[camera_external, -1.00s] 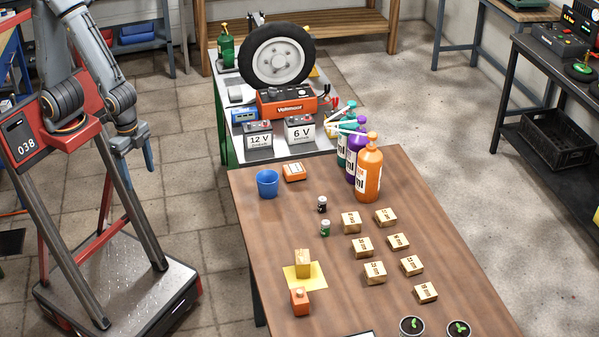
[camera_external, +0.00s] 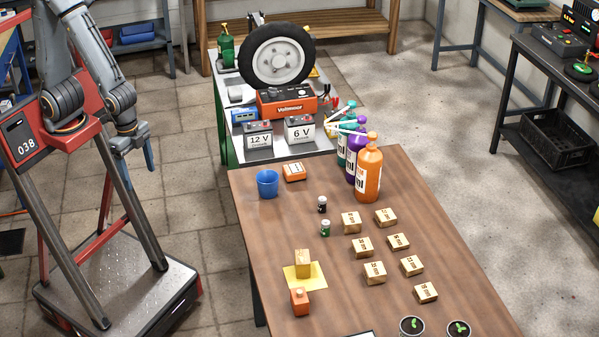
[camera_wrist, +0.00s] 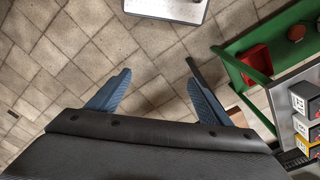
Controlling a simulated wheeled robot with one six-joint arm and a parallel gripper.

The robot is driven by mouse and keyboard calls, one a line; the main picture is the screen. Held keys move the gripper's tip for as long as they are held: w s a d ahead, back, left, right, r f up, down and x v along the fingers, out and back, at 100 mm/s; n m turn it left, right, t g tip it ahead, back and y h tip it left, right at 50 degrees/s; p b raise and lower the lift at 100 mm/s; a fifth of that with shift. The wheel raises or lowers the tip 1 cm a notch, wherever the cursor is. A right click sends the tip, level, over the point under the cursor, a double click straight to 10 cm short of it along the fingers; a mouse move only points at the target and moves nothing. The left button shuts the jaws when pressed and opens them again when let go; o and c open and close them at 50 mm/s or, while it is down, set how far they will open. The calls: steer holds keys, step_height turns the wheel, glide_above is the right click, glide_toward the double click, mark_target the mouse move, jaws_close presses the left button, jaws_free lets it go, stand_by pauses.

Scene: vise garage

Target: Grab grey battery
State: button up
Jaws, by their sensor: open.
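Two grey batteries with white labels stand side by side on the metal-topped workbench (camera_external: 283,155). One is marked 12 V (camera_external: 258,142), and the one to its right is marked 6 V (camera_external: 300,131). Both look dark grey, so I cannot tell by colour which one is meant. My gripper (camera_external: 150,165) hangs to the left of this bench, well apart from the batteries. In the wrist view its blue fingers (camera_wrist: 158,68) are spread and empty above the tiled floor. Labelled boxes on the bench show at the right edge there, too small to read.
An orange Valemoor unit (camera_external: 287,102) and a wheel (camera_external: 278,56) stand behind the batteries. The brown table (camera_external: 300,215) in front holds a blue cup (camera_external: 267,184) and several wooden blocks. Floor between me and the bench is clear.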

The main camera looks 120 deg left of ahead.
steer(key=shift+r, duration=0.1)
step_height(320, 180, up, 5)
steer(key=w+a+n+b, duration=0.1)
steer(key=w+a+n, duration=0.1)
steer(key=w+a, duration=0.55)
steer(key=n+t+y+b, duration=0.2)
steer(key=n+y+b, duration=0.1)
steer(key=n+b, duration=0.3)
glide_above(254, 125)
steer(key=s+p, duration=0.1)
steer(key=f+n, duration=0.1)
steer(key=f, duration=1.5)
steer(key=shift+w+d, duration=0.25)
steer(key=shift+w+p+x, duration=0.15)
steer(key=shift+p+x, duration=0.15)
steer(key=shift+x, duration=0.95)
steer(key=shift+w+p+x, duration=0.2)
steer(key=shift+p+x, duration=0.15)
steer(key=shift+x, duration=0.85)
steer(key=shift+w+p+x, duration=0.15)
steer(key=shift+p+x, duration=0.15)
steer(key=shift+x, duration=0.95)
steer(key=shift+r, duration=0.1)
